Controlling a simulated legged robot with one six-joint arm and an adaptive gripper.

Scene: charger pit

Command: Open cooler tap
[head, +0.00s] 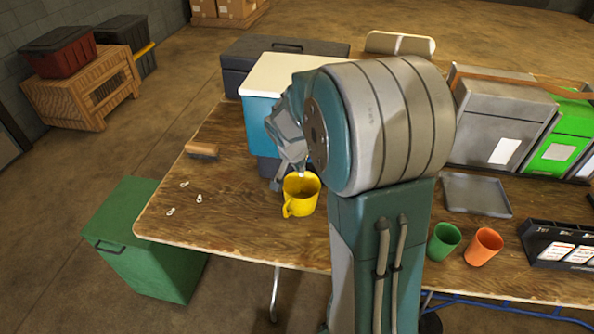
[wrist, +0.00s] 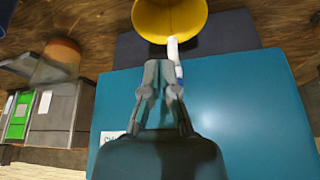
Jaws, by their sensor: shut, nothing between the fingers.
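The cooler (head: 257,125) is teal with a white lid (head: 280,75) and stands on the wooden table, partly hidden behind my arm in the head view. Its teal front (wrist: 230,90) fills much of the wrist view. The small white tap (wrist: 174,52) sticks out from that front; a bit of it shows in the head view. A yellow mug (head: 301,196) stands below the tap, and its inside shows in the wrist view (wrist: 168,18). My gripper (wrist: 163,66) is shut and empty, its fingertips close beside the tap. I cannot tell whether they touch it.
A wooden-handled brush (head: 202,150) and small white pieces (head: 184,184) lie on the left of the table. A green cup (head: 443,242), an orange cup (head: 483,246) and a grey tray (head: 475,195) are to the right. A green box (head: 150,240) stands at the left edge.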

